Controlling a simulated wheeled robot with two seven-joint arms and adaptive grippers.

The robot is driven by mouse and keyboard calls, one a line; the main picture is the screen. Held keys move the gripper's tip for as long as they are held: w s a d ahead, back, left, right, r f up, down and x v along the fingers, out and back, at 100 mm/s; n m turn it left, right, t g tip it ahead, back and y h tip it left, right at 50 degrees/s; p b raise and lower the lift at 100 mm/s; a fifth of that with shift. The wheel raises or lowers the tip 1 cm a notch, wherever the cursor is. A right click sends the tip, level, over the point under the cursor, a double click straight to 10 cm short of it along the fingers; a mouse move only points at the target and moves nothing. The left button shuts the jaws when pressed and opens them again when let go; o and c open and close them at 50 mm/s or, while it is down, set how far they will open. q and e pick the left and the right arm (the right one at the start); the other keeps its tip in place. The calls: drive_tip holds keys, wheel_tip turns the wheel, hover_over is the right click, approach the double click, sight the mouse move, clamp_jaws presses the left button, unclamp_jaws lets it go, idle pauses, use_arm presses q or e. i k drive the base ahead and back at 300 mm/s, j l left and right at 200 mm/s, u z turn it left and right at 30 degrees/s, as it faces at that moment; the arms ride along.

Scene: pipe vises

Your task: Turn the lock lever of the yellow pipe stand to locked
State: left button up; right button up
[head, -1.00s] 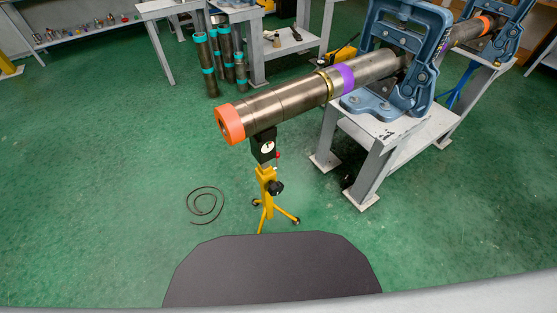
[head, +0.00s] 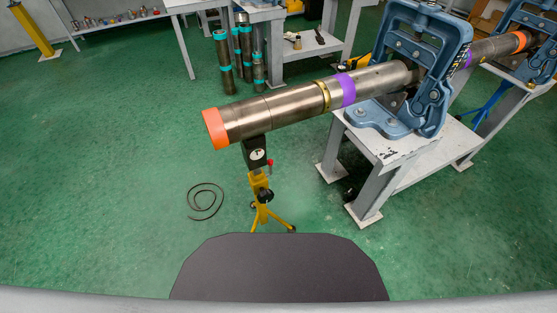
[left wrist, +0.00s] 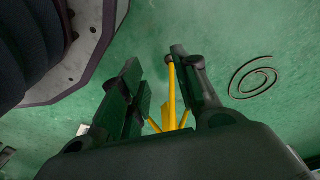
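The yellow pipe stand (head: 259,187) stands on the floor under the orange-capped end of a long steel pipe (head: 290,107). Its dark head (head: 255,153), with a round white dial, is just below the pipe. A small red-tipped lever (head: 270,163) sticks out at the head's right, and a black knob (head: 265,195) sits lower on the post. Whether the lever is locked cannot be told. In the left wrist view, my left gripper (left wrist: 155,60) has its fingers apart and empty, with the stand's yellow legs (left wrist: 172,95) visible beyond. Neither gripper shows in the head view.
A blue pipe vise (head: 420,75) on a grey bench (head: 385,150) holds the pipe at the right. A dark coiled cord (head: 205,201) lies on the floor left of the stand. Several teal-banded pipes (head: 225,62) stand behind. The green floor at left is clear.

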sight(270, 162)
drive_tip(key=i+l+u, duration=0.15)
drive_tip(key=l, duration=0.6)
drive_tip(key=l+u, duration=0.2)
drive_tip(key=l, duration=0.6)
